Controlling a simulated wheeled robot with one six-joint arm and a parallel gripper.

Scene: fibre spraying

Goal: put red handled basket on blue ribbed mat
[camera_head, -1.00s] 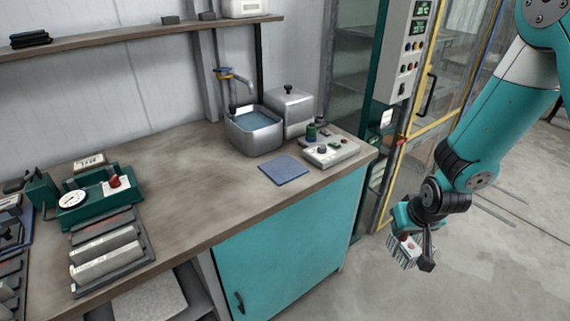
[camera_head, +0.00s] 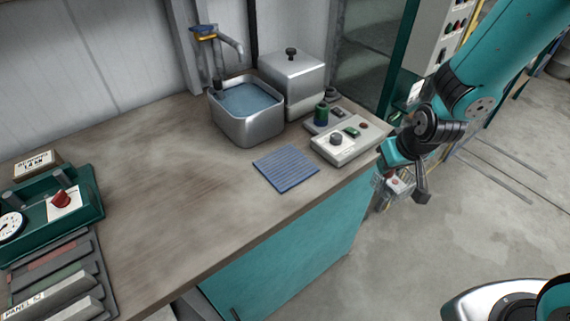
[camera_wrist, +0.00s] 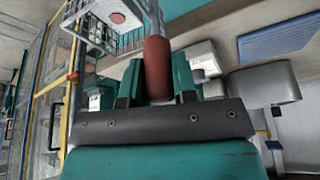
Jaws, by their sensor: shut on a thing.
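The blue ribbed mat (camera_head: 286,169) lies flat and bare on the bench near its front edge. It also shows at the upper right of the wrist view (camera_wrist: 278,38). My gripper (camera_head: 386,165) is beyond the bench's right end, to the right of the mat. In the wrist view its teal fingers (camera_wrist: 157,76) are shut on the red handle of the basket (camera_wrist: 106,30). The basket is a pale wire cage and hangs clear of the floor. In the head view the basket (camera_head: 391,187) is small and partly hidden by my wrist.
A control box (camera_head: 344,144) stands right of the mat, near my gripper. A water-filled metal basin (camera_head: 246,128) and a lidded metal box (camera_head: 293,80) stand behind. The wooden bench (camera_head: 165,175) is clear left of the mat. A glazed cabinet stands at the back right.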

